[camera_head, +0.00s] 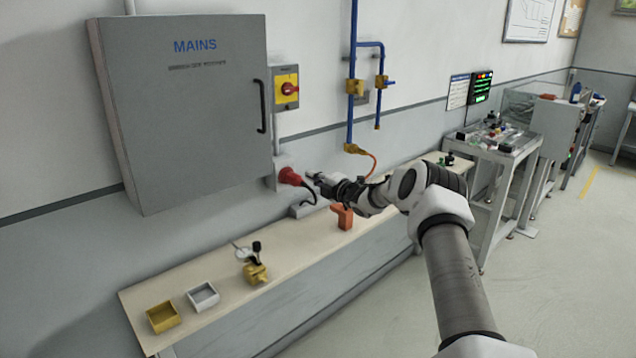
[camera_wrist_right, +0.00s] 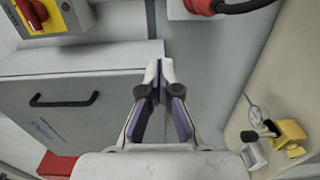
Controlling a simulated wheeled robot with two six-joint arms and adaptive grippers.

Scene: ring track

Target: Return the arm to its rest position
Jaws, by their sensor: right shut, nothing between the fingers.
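My right arm reaches in from the lower right in the head view, and its gripper (camera_head: 316,180) is close to the red plug (camera_head: 290,176) on the wall below the switch. In the right wrist view the gripper's fingertips (camera_wrist_right: 160,70) meet with nothing between them. In that view the red plug (camera_wrist_right: 205,5) with its black cable is at the top edge, apart from the fingers. My left gripper is in neither view.
A grey MAINS cabinet (camera_head: 190,110) with a black handle hangs on the wall. A red and yellow switch (camera_head: 288,89) is beside it. The shelf below holds a yellow bin (camera_head: 162,317), a grey bin (camera_head: 203,296), a brass fitting (camera_head: 256,273) and an orange tool (camera_head: 342,216).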

